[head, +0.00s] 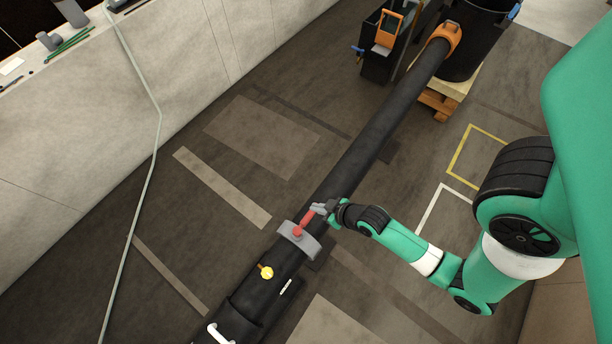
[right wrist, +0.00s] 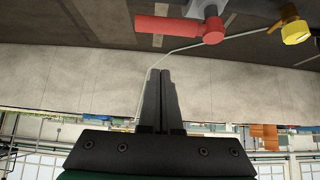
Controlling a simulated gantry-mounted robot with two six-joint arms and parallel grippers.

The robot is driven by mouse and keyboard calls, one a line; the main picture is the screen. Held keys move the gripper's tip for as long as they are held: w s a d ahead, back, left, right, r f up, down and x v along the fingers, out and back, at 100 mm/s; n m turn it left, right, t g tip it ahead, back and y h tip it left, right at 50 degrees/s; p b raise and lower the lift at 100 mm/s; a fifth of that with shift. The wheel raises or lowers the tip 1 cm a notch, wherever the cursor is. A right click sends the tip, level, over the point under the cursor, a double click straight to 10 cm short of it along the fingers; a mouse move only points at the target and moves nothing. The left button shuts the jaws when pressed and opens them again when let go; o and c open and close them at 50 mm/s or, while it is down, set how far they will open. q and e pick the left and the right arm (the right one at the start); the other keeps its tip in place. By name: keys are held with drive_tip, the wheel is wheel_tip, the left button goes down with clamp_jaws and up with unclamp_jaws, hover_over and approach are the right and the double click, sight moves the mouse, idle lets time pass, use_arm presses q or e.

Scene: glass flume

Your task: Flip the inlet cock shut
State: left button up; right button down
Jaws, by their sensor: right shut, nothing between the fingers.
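The inlet cock has a red handle (head: 304,224) on a grey saddle (head: 299,239), which sits across a black pipe (head: 365,150). In the head view the handle points up and slightly right, roughly along the pipe. My right gripper (head: 322,208) is at the handle's far end; I cannot tell there whether they touch. In the right wrist view the red handle (right wrist: 172,28) lies beyond the fingertips (right wrist: 160,72), which are together with nothing between them. My left gripper is in neither view.
A yellow knob (head: 265,271) sits on the pipe nearer the camera; it also shows in the right wrist view (right wrist: 296,31). A white handle (head: 218,334) is at the pipe's near end. A black tank (head: 478,45) stands at the far end. Floor beside the pipe is open.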

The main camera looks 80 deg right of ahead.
sight(306, 220)
drive_tip(key=shift+w+d+r, duration=0.1)
drive_tip(key=shift+d, duration=0.05)
use_arm(q)
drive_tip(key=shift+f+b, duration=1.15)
drive_tip(key=shift+b, duration=0.15)
use_arm(e)
drive_tip(key=shift+w+d+f, duration=0.2)
drive_tip(key=shift+w+f, duration=0.25)
drive_tip(key=shift+f, duration=0.9)
drive_tip(key=shift+w+d+f, duration=0.2)
drive_tip(key=shift+w+f, duration=0.25)
drive_tip(key=shift+f, duration=0.85)
drive_tip(key=shift+w+d+f, duration=0.2)
drive_tip(key=shift+w+f, duration=0.25)
drive_tip(key=shift+f, duration=0.9)
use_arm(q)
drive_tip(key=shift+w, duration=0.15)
use_arm(e)
drive_tip(key=shift+d, duration=0.1)
